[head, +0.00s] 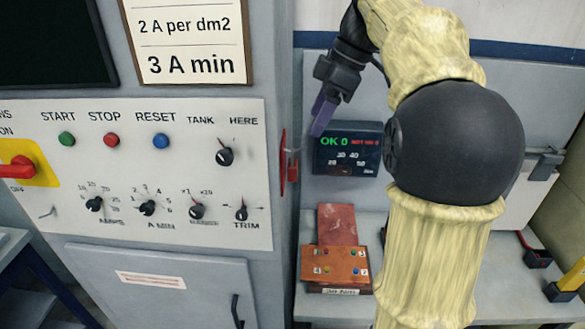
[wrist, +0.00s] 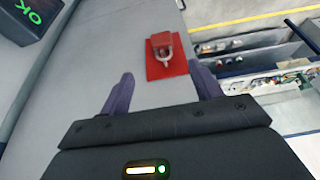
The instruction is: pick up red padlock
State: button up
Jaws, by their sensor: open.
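The red padlock (wrist: 165,41) shows in the wrist view, with its pale metal shackle towards my gripper. It sits against a red plate (wrist: 157,72) on a grey surface. In the head view a narrow red shape on the cabinet's side edge (head: 283,165) looks like the same plate seen nearly edge-on; the padlock is hard to make out there. My gripper (wrist: 163,89) is open and empty, with its purple fingers apart and the padlock beyond the gap between them. In the head view my gripper (head: 322,115) is in front of the display, right of the red plate.
The control panel (head: 70,230) with knobs and buttons is at left. A display reading OK 0 (head: 347,167) is behind my gripper. A box with coloured buttons (head: 336,265) stands on the bench below. In the wrist view, cluttered trays (wrist: 262,66) lie at right.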

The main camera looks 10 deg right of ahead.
aim_at(295, 162)
jog(key=x, duration=0.7)
jog(key=shift+f+p, duration=0.15)
jog(key=shift+p, duration=0.25)
jog(key=x, duration=0.1)
jog(key=p+x, duration=0.1)
jog(key=x, duration=0.1)
jog(key=p+x, duration=0.1)
jog(key=shift+s+a+f, duration=0.2)
jog(key=shift+s, duration=0.05)
jog(key=shift+w+a+f, duration=0.1)
jog(key=shift+w+f, duration=0.05)
jog(key=shift+f, duration=0.25)
jog(key=c, duration=1.1)
